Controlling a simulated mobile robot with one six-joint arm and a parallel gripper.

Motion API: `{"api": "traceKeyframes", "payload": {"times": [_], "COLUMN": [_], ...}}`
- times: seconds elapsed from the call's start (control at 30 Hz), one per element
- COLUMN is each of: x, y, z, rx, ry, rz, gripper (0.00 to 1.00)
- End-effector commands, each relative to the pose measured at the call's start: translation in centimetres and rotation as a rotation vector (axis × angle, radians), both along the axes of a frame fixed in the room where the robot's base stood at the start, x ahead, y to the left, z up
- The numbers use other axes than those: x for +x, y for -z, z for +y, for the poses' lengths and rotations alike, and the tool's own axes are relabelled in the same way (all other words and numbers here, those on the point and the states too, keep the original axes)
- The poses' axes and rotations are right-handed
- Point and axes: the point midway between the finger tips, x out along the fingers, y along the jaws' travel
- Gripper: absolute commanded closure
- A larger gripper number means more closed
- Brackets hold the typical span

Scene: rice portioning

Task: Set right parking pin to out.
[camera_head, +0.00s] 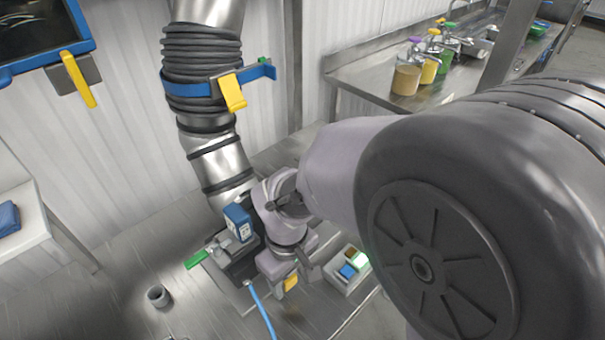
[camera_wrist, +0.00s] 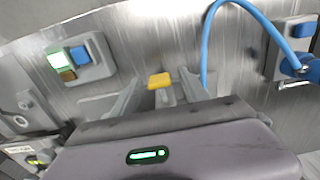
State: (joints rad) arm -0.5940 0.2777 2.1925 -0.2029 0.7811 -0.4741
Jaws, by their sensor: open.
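A yellow tab (camera_wrist: 159,80), which looks like the right parking pin's handle, stands out from the steel surface in the wrist view. It also shows in the head view (camera_head: 291,284), low beside my gripper. My gripper (camera_wrist: 158,88) is open, its two fingers reaching toward the steel on either side of the tab. I cannot tell whether they touch it. In the head view my gripper (camera_head: 284,270) is partly hidden by my own arm. The pin's shaft is hidden, so its position cannot be read. A green tab (camera_head: 196,260) sticks out at the left of the same station.
A button box (camera_wrist: 92,72) with lit green, blue and brown buttons stands close to the left finger in the wrist view. A blue hose (camera_wrist: 207,45) runs close on the right. A ribbed duct (camera_head: 203,60) rises behind.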

Motion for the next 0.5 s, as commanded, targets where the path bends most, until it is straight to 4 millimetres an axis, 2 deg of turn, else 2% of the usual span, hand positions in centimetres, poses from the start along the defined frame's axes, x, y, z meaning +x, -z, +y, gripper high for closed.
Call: {"api": "traceKeyframes", "payload": {"times": [0.1,0.33,0.5], "x": [-0.01,0.01,0.01], "y": [0.72,0.64,0.64], "z": [-0.01,-0.01,-0.01], "rx": [0.0,0.0,0.0], "ry": [0.001,0.001,0.001], "rz": [0.0,0.0,0.0], "gripper": [0.47,0.47,0.81]}}
